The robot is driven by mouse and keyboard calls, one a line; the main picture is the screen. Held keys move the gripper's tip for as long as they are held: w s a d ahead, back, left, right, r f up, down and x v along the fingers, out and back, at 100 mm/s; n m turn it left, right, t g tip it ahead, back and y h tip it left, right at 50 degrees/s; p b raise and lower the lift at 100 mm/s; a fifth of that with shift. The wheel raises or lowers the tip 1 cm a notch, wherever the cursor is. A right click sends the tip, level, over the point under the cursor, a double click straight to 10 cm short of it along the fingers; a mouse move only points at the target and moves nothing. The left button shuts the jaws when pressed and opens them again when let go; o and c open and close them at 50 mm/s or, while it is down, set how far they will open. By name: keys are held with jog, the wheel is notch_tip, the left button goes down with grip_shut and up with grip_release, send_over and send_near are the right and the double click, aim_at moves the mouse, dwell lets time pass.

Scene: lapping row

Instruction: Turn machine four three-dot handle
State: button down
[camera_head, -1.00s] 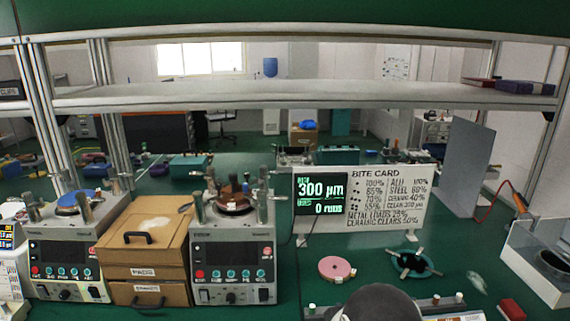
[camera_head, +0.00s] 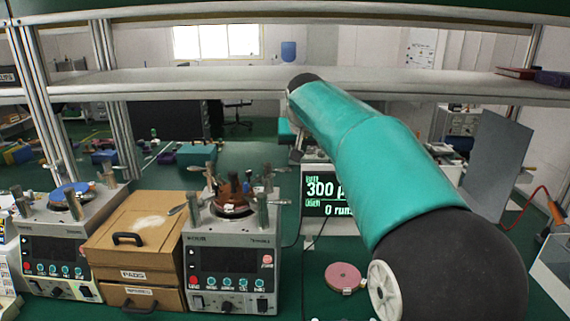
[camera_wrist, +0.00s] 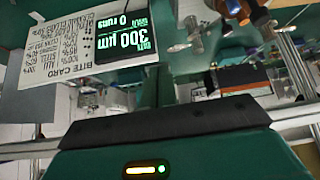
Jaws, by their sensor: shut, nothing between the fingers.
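Two grey lapping machines stand at the left in the head view: a nearer-centre one (camera_head: 200,260) with several upright metal posts around a brown round top, and another (camera_head: 35,250) with a blue top at the far left. Their handle dots and numbers are too small to read, so I cannot tell which is machine four. My gripper (camera_wrist: 165,112) shows at the bottom of the wrist view as a dark edge on a teal body. It is shut and empty, apart from the machines. In the head view my arm reaches up towards the shelf and hides most of the hand.
Wooden drawers (camera_head: 139,246) stand between the machines. A green-lettered display (camera_head: 318,207) is partly behind my arm; its bite card (camera_wrist: 60,65) shows upside down in the wrist view. A pink disc (camera_head: 344,277) lies on the green bench. A metal shelf (camera_head: 200,84) crosses above.

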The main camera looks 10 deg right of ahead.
send_over(278, 170)
jog(key=s+d, duration=0.2)
jog(key=s, duration=0.1)
notch_tip(278, 170, down, 4)
jog(key=r, duration=0.1)
jog(key=shift+m+t+h, duration=0.3)
jog(key=shift+t, duration=0.1)
jog(key=shift+w+d+f, duration=0.15)
jog(key=shift+w+f, duration=0.4)
jog(key=shift+f, duration=0.85)
jog(key=shift+w+d+f, duration=0.1)
jog(key=shift+w+f, duration=0.5)
jog(key=shift+f, duration=0.85)
jog(key=shift+w+d+f, duration=0.15)
jog(key=shift+w+f, duration=0.4)
jog(key=shift+f, duration=0.85)
jog(key=shift+s+a+m+h, duration=0.1)
jog(key=shift+s+m+h, duration=0.25)
jog(key=shift+m+h, duration=0.25)
jog(key=shift+s+a+m+g+h, duration=0.45)
jog(key=shift+s+a+m+h, duration=0.2)
jog(key=shift+m, duration=0.4)
jog(key=shift+s+a+m+g+h, duration=0.4)
jog(key=shift+s+m+g+h, duration=0.25)
jog(key=shift+m, duration=0.45)
jog(key=shift+s+a+m+g+h, duration=0.3)
jog(key=shift+s+a+m+h, duration=0.35)
jog(key=shift+m, duration=0.4)
jog(key=shift+s, duration=0.1)
